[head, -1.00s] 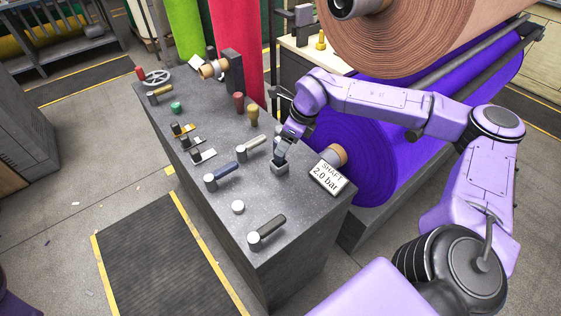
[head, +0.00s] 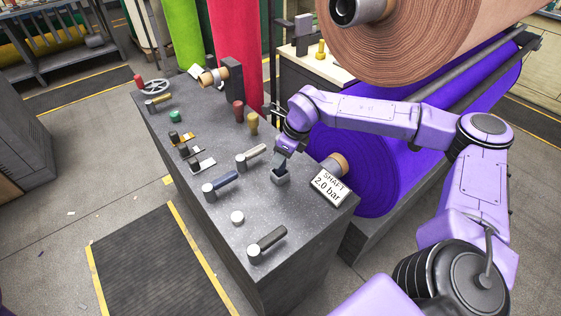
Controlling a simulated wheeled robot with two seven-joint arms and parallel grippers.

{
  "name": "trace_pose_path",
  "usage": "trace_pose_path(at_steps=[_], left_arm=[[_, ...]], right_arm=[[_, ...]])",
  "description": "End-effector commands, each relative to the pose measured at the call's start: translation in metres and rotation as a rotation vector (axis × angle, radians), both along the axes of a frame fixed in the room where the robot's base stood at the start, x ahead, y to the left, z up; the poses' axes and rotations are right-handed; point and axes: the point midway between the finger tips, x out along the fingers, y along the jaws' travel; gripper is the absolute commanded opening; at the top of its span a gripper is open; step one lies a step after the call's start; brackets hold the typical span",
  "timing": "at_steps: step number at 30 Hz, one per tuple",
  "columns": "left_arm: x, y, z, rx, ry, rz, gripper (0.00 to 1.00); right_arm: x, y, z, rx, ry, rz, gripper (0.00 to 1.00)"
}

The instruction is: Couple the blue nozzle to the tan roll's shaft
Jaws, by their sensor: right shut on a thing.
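The tan roll (head: 390,45) hangs high at the upper right, with its dark, hollow shaft end (head: 346,12) facing the bench side. A blue-handled piece with a pale round head, apparently the blue nozzle (head: 222,184), lies on the grey bench (head: 190,215). My right gripper (head: 281,174) is pointed down at the bench, to the right of the blue piece and apart from it. It is shut on a small grey block-like thing, mostly hidden by the fingers. My left gripper is not in view.
Similar white-handled (head: 251,157) and black-handled (head: 267,246) pieces lie on the bench. A "SHAFT 2.0 bar" sign (head: 329,186) stands right of my gripper. A purple roll (head: 355,175) lies below the tan one.

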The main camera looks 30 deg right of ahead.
Motion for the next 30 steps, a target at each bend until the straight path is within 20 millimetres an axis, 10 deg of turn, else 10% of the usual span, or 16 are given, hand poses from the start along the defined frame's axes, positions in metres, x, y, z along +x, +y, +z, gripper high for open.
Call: trace_pose_path(at_steps=[30], left_arm=[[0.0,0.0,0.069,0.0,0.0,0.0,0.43]], right_arm=[[0.0,0.0,0.077,0.001,-0.001,0.0,0.0]])
